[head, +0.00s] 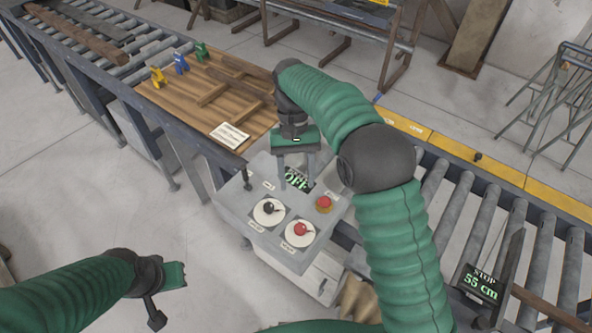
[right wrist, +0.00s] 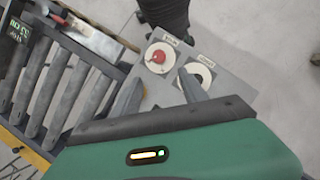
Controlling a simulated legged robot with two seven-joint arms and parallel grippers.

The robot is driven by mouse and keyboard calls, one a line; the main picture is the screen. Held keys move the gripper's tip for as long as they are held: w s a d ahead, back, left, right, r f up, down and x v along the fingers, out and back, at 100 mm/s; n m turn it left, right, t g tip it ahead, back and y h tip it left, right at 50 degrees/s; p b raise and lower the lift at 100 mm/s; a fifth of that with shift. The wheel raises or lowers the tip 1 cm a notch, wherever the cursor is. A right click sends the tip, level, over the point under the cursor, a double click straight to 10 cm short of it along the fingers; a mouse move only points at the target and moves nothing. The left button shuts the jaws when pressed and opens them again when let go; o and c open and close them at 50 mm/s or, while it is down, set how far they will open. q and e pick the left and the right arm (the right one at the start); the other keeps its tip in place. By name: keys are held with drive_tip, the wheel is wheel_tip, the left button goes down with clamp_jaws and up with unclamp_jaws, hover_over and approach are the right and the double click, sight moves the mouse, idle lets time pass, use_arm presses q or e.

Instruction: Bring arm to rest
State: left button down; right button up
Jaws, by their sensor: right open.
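My right arm (head: 395,240) is green and ribbed, and arches up and over a grey control box. Its gripper (head: 297,182) points down above the box's top, near the green-lit display (head: 298,180) that seems to read OFF. The jaws are open with nothing between them. In the right wrist view the two fingers (right wrist: 160,92) stand apart, with the box's panel beyond them. Contact with the panel cannot be judged. My left gripper (head: 165,285) is at the lower left, away from the box, over the floor; its jaws do not show clearly.
The box carries a black-knob dial (head: 269,210), a red-knob dial (head: 300,233) and a red button (head: 324,203). A wooden-topped bench (head: 175,100) with small coloured clamps stands behind left. A roller conveyor (head: 455,200) runs right, with a "STOP 55 cm" display (head: 481,284).

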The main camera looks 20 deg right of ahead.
drive_tip(key=v, duration=0.3)
drive_tip(key=shift+r, duration=0.1)
drive_tip(key=s+d+f+n+t, duration=0.1)
drive_tip(key=s+d+f+t, duration=0.25)
drive_tip(key=s+f, duration=0.4)
drive_tip(key=s+d+f+n+t, duration=0.1)
drive_tip(key=s+d+f+t, duration=0.25)
drive_tip(key=s, duration=0.65)
drive_tip(key=b+x, duration=0.8)
drive_tip(key=shift+s+a+f+h+b, duration=0.15)
drive_tip(key=shift+s+f+h+b, duration=0.15)
drive_tip(key=shift+f+b, duration=0.1)
drive_tip(key=shift+s+r, duration=0.1)
drive_tip(key=shift+s, duration=0.05)
